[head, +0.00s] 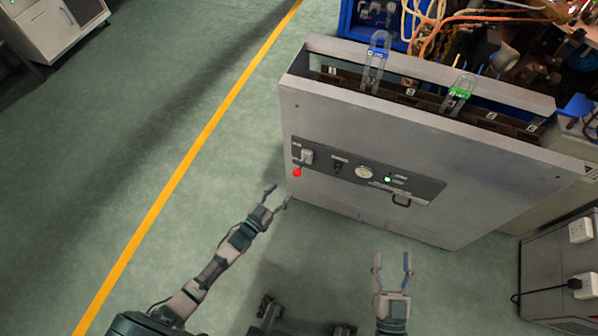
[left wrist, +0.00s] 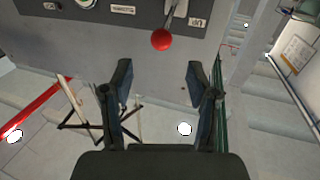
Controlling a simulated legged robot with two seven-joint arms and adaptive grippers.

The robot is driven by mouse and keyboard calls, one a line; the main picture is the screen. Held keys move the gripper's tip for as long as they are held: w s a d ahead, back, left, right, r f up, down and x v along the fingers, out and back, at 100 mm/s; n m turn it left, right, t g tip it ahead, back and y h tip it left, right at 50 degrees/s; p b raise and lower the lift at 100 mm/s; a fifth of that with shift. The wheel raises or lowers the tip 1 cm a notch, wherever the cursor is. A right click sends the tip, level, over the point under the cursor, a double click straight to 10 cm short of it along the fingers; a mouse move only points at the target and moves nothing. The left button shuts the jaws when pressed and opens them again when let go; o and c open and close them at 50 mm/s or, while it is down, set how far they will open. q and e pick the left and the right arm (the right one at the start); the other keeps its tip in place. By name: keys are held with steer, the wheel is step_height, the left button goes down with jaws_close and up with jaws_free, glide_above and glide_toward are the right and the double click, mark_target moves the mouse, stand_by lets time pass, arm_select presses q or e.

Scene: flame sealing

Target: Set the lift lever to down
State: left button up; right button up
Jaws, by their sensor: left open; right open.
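The lift lever has a red ball knob (head: 297,172) at the left end of the control panel (head: 420,188) on the grey cabinet front. Its mount (head: 306,156) is just above the knob. In the left wrist view the red knob (left wrist: 161,39) hangs beyond the fingers, near a plate reading UP (left wrist: 197,22). I cannot tell the lever's set position. My left gripper (head: 277,197) is open and empty, below and left of the knob and apart from it; its fingers also show in the left wrist view (left wrist: 158,80). My right gripper (head: 392,265) is open and empty, low in front of the cabinet.
Clear tubes with a blue clip (head: 377,54) and a green clip (head: 459,93) stand in the cabinet's top. A grey box with sockets (head: 560,265) stands at right.

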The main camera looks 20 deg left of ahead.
mark_target(297, 172)
arm_select(q)
steer(key=x, duration=0.3)
steer(key=b+x, duration=0.1)
steer(key=x, duration=0.2)
steer(key=b+x, duration=0.1)
steer(key=x, duration=0.2)
steer(key=shift+w+a+f, duration=0.1)
steer(key=shift+w+f, duration=0.2)
steer(key=shift+w, duration=0.1)
steer(key=shift+w+d+r+b, duration=0.2)
steer(key=shift+w+b, duration=0.1)
steer(key=shift+w, duration=0.05)
arm_select(e)
steer(key=s+r+m+t, duration=0.1)
steer(key=s+r+t, duration=0.3)
steer(key=r+t, duration=0.1)
steer(key=shift+d+r+t, duration=0.2)
steer(key=shift+d+t, duration=0.05)
steer(key=shift+t, duration=0.25)
arm_select(q)
jaws_close()
